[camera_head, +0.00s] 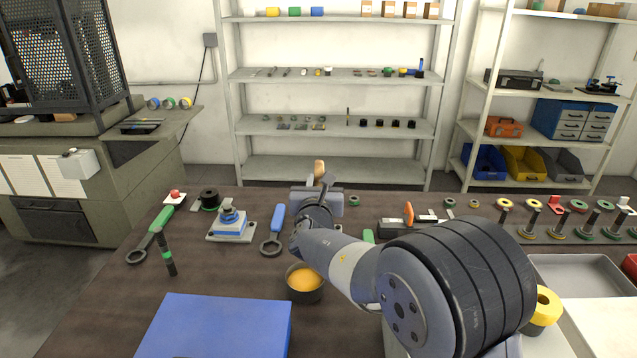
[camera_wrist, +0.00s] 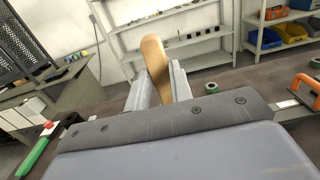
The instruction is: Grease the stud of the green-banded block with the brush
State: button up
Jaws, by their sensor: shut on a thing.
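My gripper (camera_head: 318,196) is above the far middle of the bench, partly hidden behind my own arm. In the wrist view its two fingers (camera_wrist: 160,88) are shut on a tan wooden handle (camera_wrist: 157,66), probably the brush; no bristles show. The handle top also shows in the head view (camera_head: 319,168). An open dark pot of orange-yellow grease (camera_head: 305,281) stands nearer, just left of my arm. I cannot make out the green-banded block for certain. A small green patch (camera_head: 368,236) shows behind my arm, mostly hidden. A blue-banded block (camera_head: 230,224) sits on a pale plate at left.
A green-handled wrench (camera_head: 162,219), a dark green-banded rod (camera_head: 168,255) and a blue-handled wrench (camera_head: 277,219) lie or stand at left. A blue box (camera_head: 215,325) fills the near left. Studs and rings (camera_head: 555,222) line the right. Bare bench shows left of the pot.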

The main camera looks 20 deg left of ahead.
jog(key=shift+s+a+f, duration=0.1)
jog(key=shift+a+f, duration=0.15)
dwell(0.4)
jog(key=shift+d+b, duration=0.45)
jog(key=shift+b, duration=0.3)
jog(key=shift+w, duration=0.2)
notch_tip(320, 180, up, 6)
jog(key=p, duration=0.4)
jog(key=shift+r, duration=0.2)
